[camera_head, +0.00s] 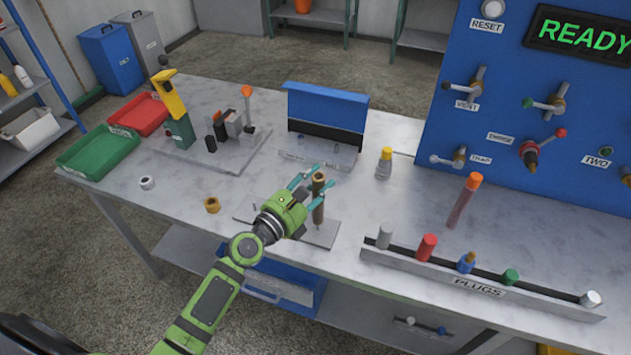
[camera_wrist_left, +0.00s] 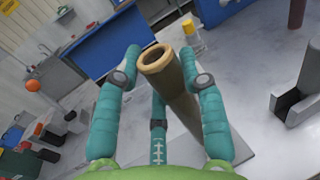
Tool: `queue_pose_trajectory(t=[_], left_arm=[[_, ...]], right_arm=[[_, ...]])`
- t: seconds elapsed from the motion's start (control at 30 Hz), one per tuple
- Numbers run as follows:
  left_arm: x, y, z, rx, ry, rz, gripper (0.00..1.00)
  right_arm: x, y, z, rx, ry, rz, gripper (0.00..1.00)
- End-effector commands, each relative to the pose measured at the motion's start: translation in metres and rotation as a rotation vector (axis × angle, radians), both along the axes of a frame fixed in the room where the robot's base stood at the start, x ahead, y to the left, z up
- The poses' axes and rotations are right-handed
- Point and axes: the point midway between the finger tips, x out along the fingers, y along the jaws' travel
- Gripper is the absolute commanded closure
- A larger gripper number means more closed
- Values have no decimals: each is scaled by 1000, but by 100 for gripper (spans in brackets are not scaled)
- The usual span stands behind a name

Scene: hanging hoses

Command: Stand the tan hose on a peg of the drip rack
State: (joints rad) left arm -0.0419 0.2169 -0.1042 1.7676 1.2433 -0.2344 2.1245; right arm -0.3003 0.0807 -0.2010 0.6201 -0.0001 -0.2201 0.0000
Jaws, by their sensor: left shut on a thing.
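The tan hose (camera_head: 318,205) is upright, a short brown tube with a lighter ring at its open top. My left gripper (camera_head: 311,187) is around its upper part and shut on it. In the left wrist view the hose (camera_wrist_left: 178,92) leans between the teal fingers (camera_wrist_left: 165,80), with its open end toward the camera and its side against the right-hand finger. The hose's lower end is over a flat grey plate (camera_head: 322,237), which appears to be the drip rack's base. I cannot tell whether the hose is on a peg; my gripper and the hose hide part of the plate.
A blue-backed rack (camera_head: 326,108) stands behind the hose. A yellow-capped bottle (camera_head: 384,165) and an orange-capped tube (camera_head: 463,200) stand to the right. The plugs rail (camera_head: 480,285) lies front right. A brass ring (camera_head: 212,205) and white ring (camera_head: 146,183) lie left.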

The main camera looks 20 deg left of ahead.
Motion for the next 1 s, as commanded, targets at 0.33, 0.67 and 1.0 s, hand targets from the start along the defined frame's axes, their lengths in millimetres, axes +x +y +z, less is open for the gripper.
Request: queue_pose_trajectory(t=[0.33,0.67,1.0], left_arm=[[0,0,-10,-1,0,0,100],[0,0,-18,0,0,1,100],[0,0,-27,0,-1,0,100]], right_arm=[[0,1,-9,1,0,-1,45],[0,1,-17,1,0,-1,45],[0,1,-25,1,0,-2,45]])
